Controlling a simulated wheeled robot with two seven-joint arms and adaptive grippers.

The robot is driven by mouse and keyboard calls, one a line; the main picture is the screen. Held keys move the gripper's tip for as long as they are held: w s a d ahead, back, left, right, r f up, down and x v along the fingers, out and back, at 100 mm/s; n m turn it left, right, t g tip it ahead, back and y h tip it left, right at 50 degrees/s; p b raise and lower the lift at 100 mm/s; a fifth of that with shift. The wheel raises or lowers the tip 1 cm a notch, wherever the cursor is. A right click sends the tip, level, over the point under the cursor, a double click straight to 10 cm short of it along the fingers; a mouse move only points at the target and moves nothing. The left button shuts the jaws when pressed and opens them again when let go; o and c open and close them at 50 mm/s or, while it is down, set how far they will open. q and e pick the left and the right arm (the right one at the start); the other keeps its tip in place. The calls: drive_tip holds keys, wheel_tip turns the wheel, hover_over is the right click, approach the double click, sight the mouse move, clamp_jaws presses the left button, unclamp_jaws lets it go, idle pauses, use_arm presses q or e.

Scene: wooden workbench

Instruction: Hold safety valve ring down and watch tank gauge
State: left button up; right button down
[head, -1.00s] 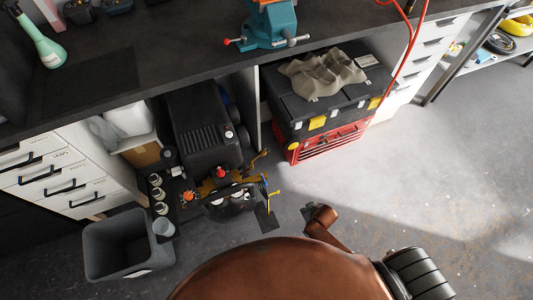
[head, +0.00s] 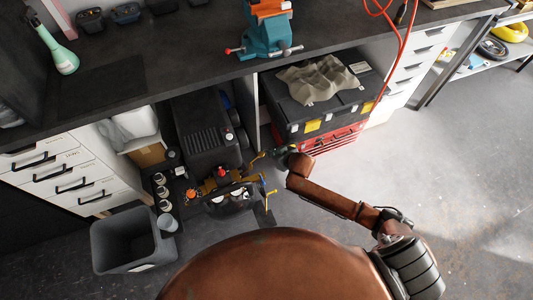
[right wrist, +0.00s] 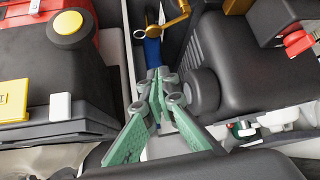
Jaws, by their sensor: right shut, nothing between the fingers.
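The black compressor (head: 208,130) stands on the floor under the bench. Its front has a red knob (head: 222,172), an orange knob (head: 191,193), brass fittings (head: 258,157) and pale round faces, perhaps gauges (head: 237,193), too small to read. I cannot single out the safety valve ring. My right gripper (head: 281,151) is just right of the fittings, near the toolbox. In the right wrist view its green fingers (right wrist: 161,80) are shut and empty, pointing into the gap beside the black body, below a brass lever (right wrist: 168,25). My left gripper is out of view.
A black and red toolbox (head: 315,115) with a grey cloth (head: 317,82) stands to the right. A grey bin (head: 125,240) and white cups (head: 162,192) are at the left. The bench top (head: 190,60) overhangs the compressor. Floor to the right is clear.

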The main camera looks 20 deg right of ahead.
use_arm(q)
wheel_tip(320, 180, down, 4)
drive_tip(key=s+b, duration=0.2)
drive_tip(key=b, duration=0.2)
use_arm(e)
hover_over(263, 153)
drive_tip(key=s, duration=0.2)
wheel_tip(263, 153, down, 8)
drive_tip(key=shift+w+a+f+b, duration=0.1)
drive_tip(key=shift+a+f+b, duration=0.2)
drive_tip(key=shift+f+b, duration=0.5)
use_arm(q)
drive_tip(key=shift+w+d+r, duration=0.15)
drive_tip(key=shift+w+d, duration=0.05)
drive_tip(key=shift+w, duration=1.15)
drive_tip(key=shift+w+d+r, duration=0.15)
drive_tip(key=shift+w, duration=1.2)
use_arm(e)
drive_tip(key=shift+f, duration=0.45)
drive_tip(key=shift+d, duration=0.1)
